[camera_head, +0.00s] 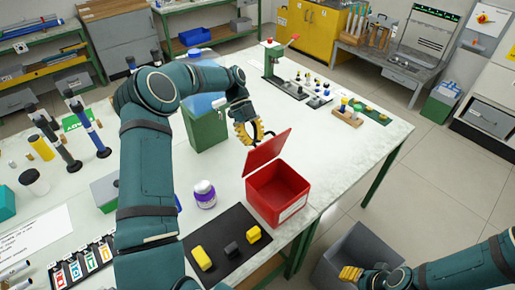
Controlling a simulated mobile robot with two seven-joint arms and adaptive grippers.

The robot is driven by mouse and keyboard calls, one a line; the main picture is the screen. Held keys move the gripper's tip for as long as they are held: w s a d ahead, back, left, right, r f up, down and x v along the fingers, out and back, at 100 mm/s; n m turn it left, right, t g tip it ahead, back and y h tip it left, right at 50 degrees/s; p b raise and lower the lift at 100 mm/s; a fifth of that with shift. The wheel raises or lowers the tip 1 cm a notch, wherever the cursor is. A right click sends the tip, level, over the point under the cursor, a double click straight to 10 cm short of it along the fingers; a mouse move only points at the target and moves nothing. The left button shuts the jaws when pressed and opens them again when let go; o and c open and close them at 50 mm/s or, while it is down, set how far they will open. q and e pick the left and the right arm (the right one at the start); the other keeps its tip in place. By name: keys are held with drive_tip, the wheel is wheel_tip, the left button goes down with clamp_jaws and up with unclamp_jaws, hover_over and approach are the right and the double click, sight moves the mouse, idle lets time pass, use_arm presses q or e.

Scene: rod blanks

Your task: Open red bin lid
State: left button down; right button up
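The red bin (279,197) stands near the front edge of the white table. Its red lid (267,152) is raised and tilts up from the back rim, so the bin's inside shows; the bin looks empty. My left gripper (249,138), with yellow finger pads, is just behind the lid's upper left side. Its fingers look apart with nothing between them. I cannot tell whether it touches the lid. My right gripper (349,273) is low at the right, over the grey tub and away from the red bin; its finger opening is not clear.
A green bin (207,128) stands behind my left arm. A purple-white jar (204,194) and a black mat (228,245) with yellow and black blocks lie left of the red bin. A grey tub (352,250) stands below the table edge. The table right of the bin is clear.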

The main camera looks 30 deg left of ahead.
use_arm(q)
drive_tip(key=shift+w+a+f, duration=0.1)
drive_tip(key=shift+w+a, duration=0.2)
drive_tip(key=shift+a, duration=0.3)
drive_tip(key=shift+w+a, duration=0.25)
drive_tip(key=shift+a, duration=0.35)
drive_tip(key=v, duration=0.7)
drive_tip(key=shift+a+r, duration=0.15)
drive_tip(key=shift+r, duration=0.05)
drive_tip(key=shift+w, duration=0.1)
